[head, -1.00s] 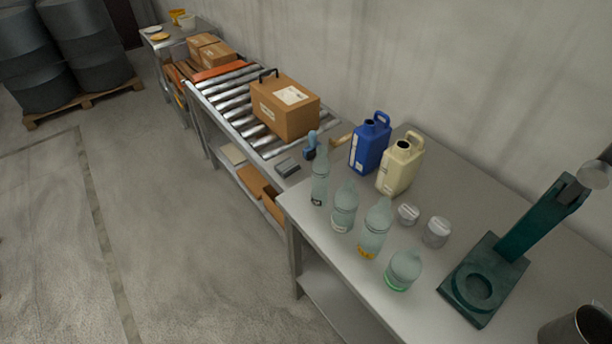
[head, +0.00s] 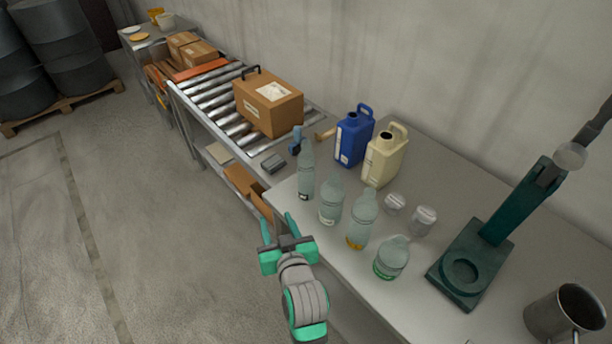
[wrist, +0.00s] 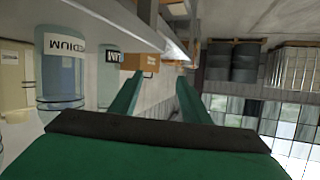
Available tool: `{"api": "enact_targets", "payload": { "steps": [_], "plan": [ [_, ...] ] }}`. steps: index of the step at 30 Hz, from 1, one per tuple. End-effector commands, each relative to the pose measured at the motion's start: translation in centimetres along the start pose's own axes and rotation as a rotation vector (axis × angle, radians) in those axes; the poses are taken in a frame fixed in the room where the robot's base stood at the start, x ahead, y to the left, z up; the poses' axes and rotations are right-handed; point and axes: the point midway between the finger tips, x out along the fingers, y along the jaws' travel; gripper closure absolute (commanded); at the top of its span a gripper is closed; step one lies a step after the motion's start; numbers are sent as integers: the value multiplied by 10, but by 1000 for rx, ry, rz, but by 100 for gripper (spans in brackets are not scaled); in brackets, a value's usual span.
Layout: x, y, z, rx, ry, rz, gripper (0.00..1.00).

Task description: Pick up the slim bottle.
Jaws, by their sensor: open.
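The slim bottle (head: 306,172) is the tall, narrow, clear one at the left end of the row of bottles, upright near the table's left edge. My gripper (head: 278,222) is open and empty, to the left of and nearer than the slim bottle, just off the table's front edge. In the wrist view the open fingers (wrist: 164,82) have nothing between them. A bottle labelled MEDIUM (wrist: 62,72) stands left of them. Another bottle (wrist: 108,85) with a partly readable label is closer to the fingers; I cannot tell for certain which it is.
Three other clear bottles (head: 331,203) (head: 361,220) (head: 391,259) stand to the right on the steel table (head: 325,248). Behind are a blue jug (head: 352,140), a cream jug (head: 383,162) and two small jars (head: 395,204). A roller conveyor (head: 205,98) adjoins at the left.

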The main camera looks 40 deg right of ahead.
Motion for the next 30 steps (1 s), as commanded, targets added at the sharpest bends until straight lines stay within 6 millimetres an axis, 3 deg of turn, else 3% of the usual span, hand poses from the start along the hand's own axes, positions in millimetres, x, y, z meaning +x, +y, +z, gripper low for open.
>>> {"api": "enact_targets", "payload": {
  "steps": [1, 6, 15, 23, 30],
  "plan": [
    [6, 12, -22, 1, 9, 11, 57],
    [14, 44, -77, -6, -5, 32, 57],
    [4, 93, -151, -30, -30, 66, 57],
    [-1, 107, -175, -45, -45, 74, 57],
    [31, 107, -174, -47, -49, 69, 57]
  ]
}}
